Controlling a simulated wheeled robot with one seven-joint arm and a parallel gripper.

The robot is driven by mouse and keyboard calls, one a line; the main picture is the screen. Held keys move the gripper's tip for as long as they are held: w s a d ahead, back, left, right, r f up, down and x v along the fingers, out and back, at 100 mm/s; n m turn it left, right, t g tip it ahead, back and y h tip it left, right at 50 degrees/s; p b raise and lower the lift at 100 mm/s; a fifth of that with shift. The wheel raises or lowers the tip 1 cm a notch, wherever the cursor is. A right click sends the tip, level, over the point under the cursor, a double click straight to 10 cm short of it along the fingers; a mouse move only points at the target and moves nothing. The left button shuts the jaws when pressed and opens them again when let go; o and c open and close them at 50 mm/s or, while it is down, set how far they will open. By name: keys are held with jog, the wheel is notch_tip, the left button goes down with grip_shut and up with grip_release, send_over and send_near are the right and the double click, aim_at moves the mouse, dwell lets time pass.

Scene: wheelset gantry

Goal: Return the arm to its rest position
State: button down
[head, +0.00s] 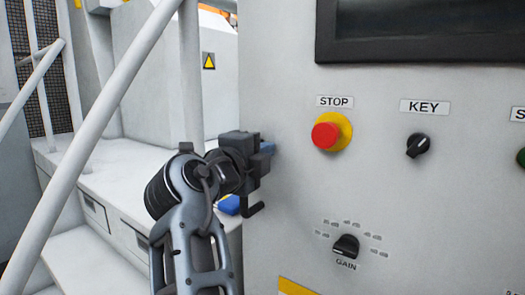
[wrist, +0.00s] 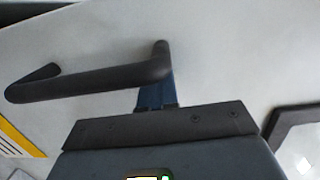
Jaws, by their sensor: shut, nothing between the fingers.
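My gripper (head: 268,147) is in front of the grey control cabinet (head: 290,210), close to its left edge and left of the red stop button. Its blue fingers are small and partly hidden in the head view. In the wrist view the fingers (wrist: 156,92) are together and empty, showing as one narrow blue strip beyond the dark gripper body. A dark bent bar (wrist: 90,85) lies across the wrist view by the fingertips. A dark hooked piece (head: 253,209) shows just below the gripper in the head view. I cannot tell whether the fingers touch the bar.
The cabinet carries a red stop button (head: 326,135), a key switch (head: 418,145), a gain knob (head: 346,246) and a dark screen (head: 420,30). White handrails (head: 100,125) and steps (head: 70,265) stand to the left. A blue item (head: 230,205) lies behind my arm.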

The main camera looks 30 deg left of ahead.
jog(key=s, duration=0.8)
jog(key=w+d+f+n+g+y+p, duration=0.2)
jog(key=d+f+n, duration=0.6)
jog(key=d+f, duration=0.8)
jog(key=s+d+f+n+g+p, duration=0.15)
jog(key=s+d+f+n, duration=0.5)
jog(key=d+f, duration=0.65)
jog(key=s+d+n+p, duration=0.1)
jog(key=s+d, duration=0.5)
jog(key=s, duration=0.3)
jog(key=s+d+n+p, duration=0.1)
jog(key=s+d+p, duration=0.1)
jog(key=s+d, duration=0.6)
jog(key=s+d+r+h+p, duration=0.1)
jog(key=s+d+r, duration=0.1)
jog(key=s+r, duration=0.3)
jog(key=s+d+r+h+p, duration=0.1)
jog(key=s+d+r, duration=0.2)
jog(key=s, duration=0.8)
notch_tip(320, 180, up, 2)
jog(key=shift+r+n+h, duration=0.1)
jog(key=shift+n+h, duration=0.2)
jog(key=shift+n, duration=0.15)
